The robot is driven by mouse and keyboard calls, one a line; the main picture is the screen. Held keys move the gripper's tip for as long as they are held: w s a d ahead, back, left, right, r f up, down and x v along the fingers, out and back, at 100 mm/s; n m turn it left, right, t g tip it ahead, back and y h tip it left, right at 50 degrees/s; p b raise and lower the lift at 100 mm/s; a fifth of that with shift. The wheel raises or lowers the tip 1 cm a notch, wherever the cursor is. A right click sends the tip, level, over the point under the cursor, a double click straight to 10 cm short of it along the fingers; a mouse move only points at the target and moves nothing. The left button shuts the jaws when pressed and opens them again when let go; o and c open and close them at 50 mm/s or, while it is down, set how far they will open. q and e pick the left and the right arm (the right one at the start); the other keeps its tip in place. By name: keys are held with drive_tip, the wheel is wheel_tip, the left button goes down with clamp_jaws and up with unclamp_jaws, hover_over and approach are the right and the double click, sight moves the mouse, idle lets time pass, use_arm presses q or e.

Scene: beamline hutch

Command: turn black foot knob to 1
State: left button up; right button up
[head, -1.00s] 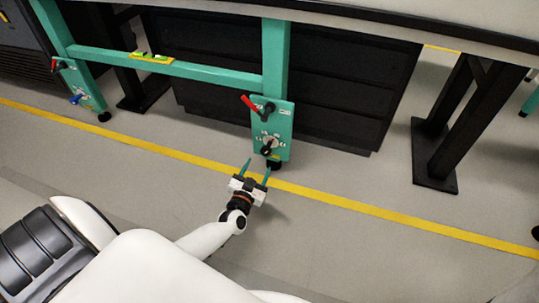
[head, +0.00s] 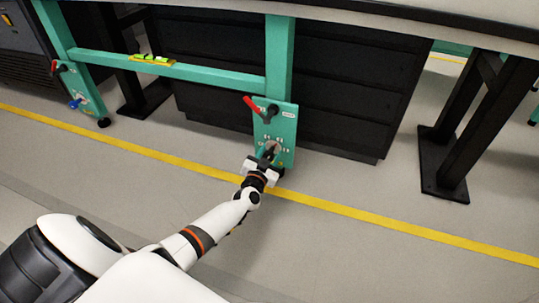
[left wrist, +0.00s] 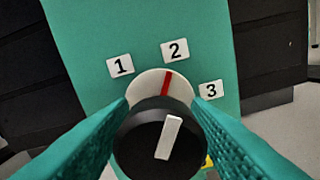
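The black foot knob (left wrist: 155,145) fills the middle of the left wrist view, with a white bar on its face. A red mark (left wrist: 168,82) on the pale dial behind it points at the label 2 (left wrist: 174,50). The label 1 (left wrist: 120,66) is to the left and 3 (left wrist: 211,90) to the right. My left gripper (left wrist: 160,108) has a teal finger on each side of the knob; I cannot tell whether they touch it. In the head view my left gripper (head: 264,160) is at the foot panel (head: 288,120) and hides most of the knob.
A red-handled lever (head: 252,105) sits above the knob on the same panel. Another teal leg with a red lever and a blue knob (head: 75,102) stands at the left. A black cabinet (head: 340,100) is behind. The floor in front, with a yellow line (head: 400,232), is clear.

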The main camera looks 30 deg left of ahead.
use_arm(q)
drive_tip(key=c, duration=0.7)
drive_tip(key=shift+o, duration=0.2)
drive_tip(key=shift+n, duration=0.4)
drive_tip(key=shift+d+n+p, duration=0.1)
drive_tip(key=shift+n+p, duration=0.2)
drive_tip(key=shift+n, duration=0.4)
drive_tip(key=n, duration=0.9)
drive_tip(key=shift+n, duration=0.4)
drive_tip(key=o, duration=1)
drive_tip(key=shift+c, duration=0.2)
